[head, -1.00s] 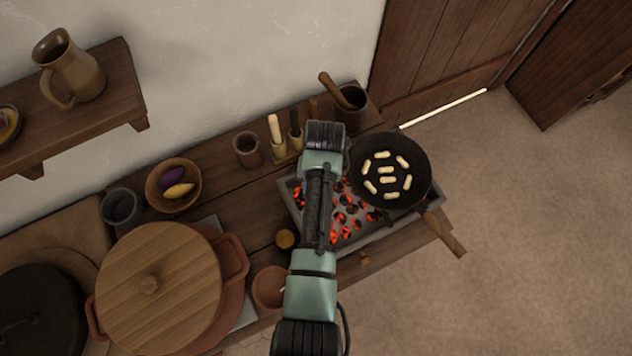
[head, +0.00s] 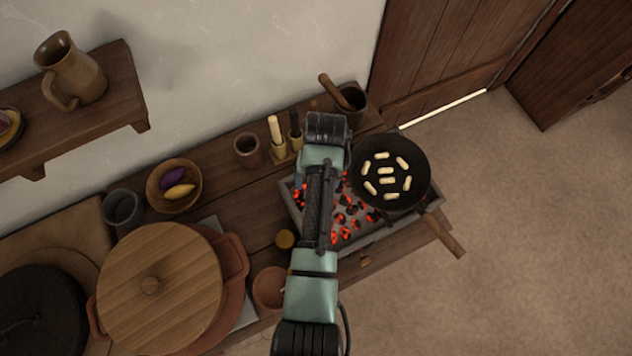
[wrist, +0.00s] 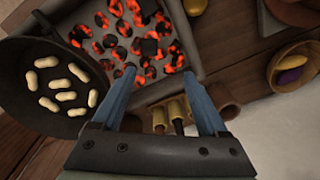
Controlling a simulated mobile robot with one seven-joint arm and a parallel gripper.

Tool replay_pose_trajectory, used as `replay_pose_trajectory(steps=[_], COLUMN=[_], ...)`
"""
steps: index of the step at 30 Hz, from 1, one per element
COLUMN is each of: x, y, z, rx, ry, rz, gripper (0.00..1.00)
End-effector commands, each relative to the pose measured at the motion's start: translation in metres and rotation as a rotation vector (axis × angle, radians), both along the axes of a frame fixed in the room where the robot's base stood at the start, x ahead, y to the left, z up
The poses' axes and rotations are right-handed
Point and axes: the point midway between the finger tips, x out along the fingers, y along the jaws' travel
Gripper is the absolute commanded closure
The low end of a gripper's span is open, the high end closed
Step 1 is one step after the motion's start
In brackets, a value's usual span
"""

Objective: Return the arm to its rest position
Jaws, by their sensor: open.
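My gripper (wrist: 162,100) shows in the wrist view with its two blue fingers spread apart and nothing between them. It hangs above the worktop, near the brazier of glowing coals (wrist: 120,35) and the small upright holders (wrist: 178,115). The dark pan (head: 367,150), holding several pale oblong pieces, rests on the brazier just right of the arm.
A mortar with pestle (head: 352,108), a brown cup (head: 248,150) and a bowl of purple and yellow items (head: 190,172) stand along the wall. A wooden-lidded pot (head: 180,270) is at left. A shelf with a jug (head: 75,75) is upper left. The floor at right is clear.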

Motion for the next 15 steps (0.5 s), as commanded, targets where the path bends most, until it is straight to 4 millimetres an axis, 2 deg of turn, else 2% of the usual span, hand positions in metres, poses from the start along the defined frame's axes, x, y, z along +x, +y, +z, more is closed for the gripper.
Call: replay_pose_trajectory(steps=[3,9,15], x=[0.001,0.001,0.0], y=[-0.002,-0.004,-0.006], z=[0.029,0.072,0.097], rx=[0.0,0.0,0.0], ry=[-0.006,-0.005,-0.002], rz=[-0.001,-0.001,0.0], gripper=[0.24,0.24,0.24])
